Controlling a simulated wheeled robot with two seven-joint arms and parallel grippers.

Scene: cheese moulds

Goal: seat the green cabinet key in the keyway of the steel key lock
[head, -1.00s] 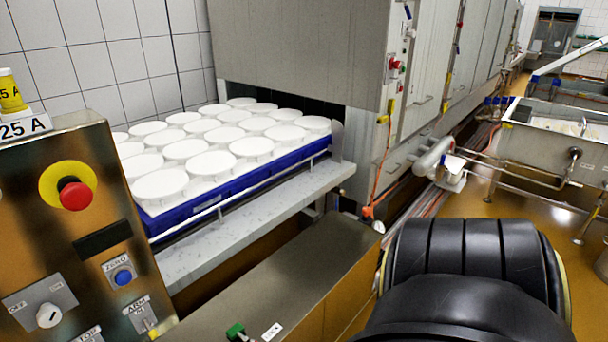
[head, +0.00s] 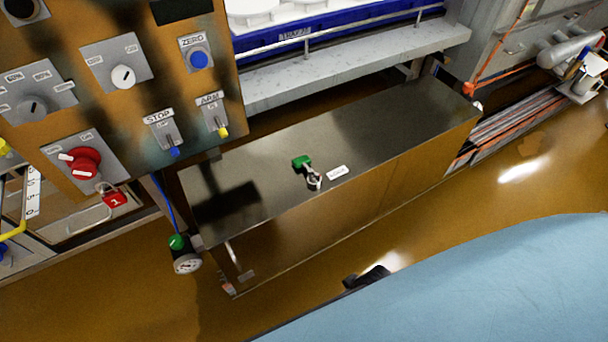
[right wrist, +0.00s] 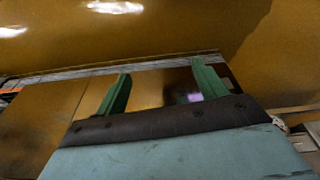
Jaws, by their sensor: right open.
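The green cabinet key (head: 302,162) lies on the steel top of the low cabinet (head: 370,125) in the head view. A small round steel piece (head: 313,181) sits right beside it, in front; it may be the steel key lock, but it is too small to tell, and I cannot make out a keyway. My right gripper (right wrist: 163,84) is open and empty in the right wrist view, its two green fingers apart over a blurred cabinet and floor. Neither key nor lock can be made out there. My left gripper is not in view.
A white label (head: 337,172) lies beside the key. A control panel (head: 100,110) with switches stands at the left. A blue crate (head: 330,32) of white moulds is behind. The cabinet top around the key is mostly clear.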

